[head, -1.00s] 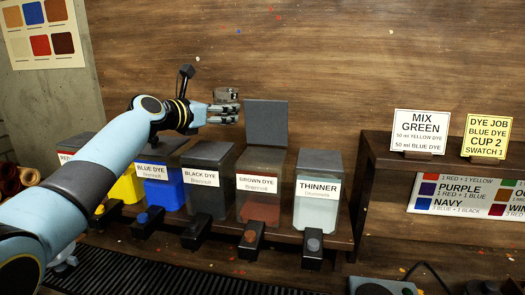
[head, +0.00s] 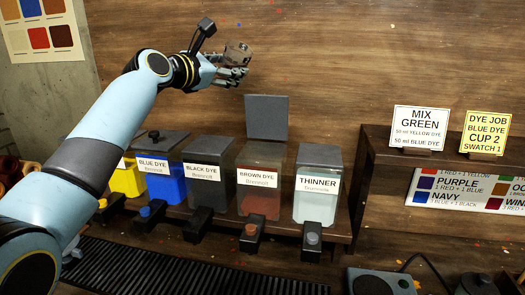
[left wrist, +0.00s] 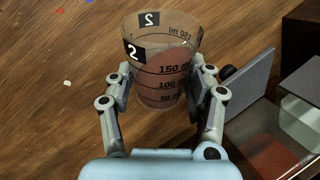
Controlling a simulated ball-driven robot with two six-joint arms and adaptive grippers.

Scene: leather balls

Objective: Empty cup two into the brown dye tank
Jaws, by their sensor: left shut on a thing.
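Cup two (left wrist: 160,82) is a clear beaker with a black 2 label and volume marks. A reddish-brown tint shows inside it, but I cannot tell the exact level. My left gripper (head: 234,70) is shut around it; both fingers also show in the left wrist view (left wrist: 165,95). The cup also shows in the head view (head: 238,50), above and slightly left of the brown dye tank (head: 261,200). The tank holds reddish-brown dye low down, and its grey lid (head: 267,117) stands open. I see no right gripper.
The black dye tank (head: 208,195) stands left of the brown one and the thinner tank (head: 317,205) right of it, both lidded. The blue dye tank (head: 164,187) is farther left. A shelf with sign cards (head: 420,128) stands right. The wall is behind.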

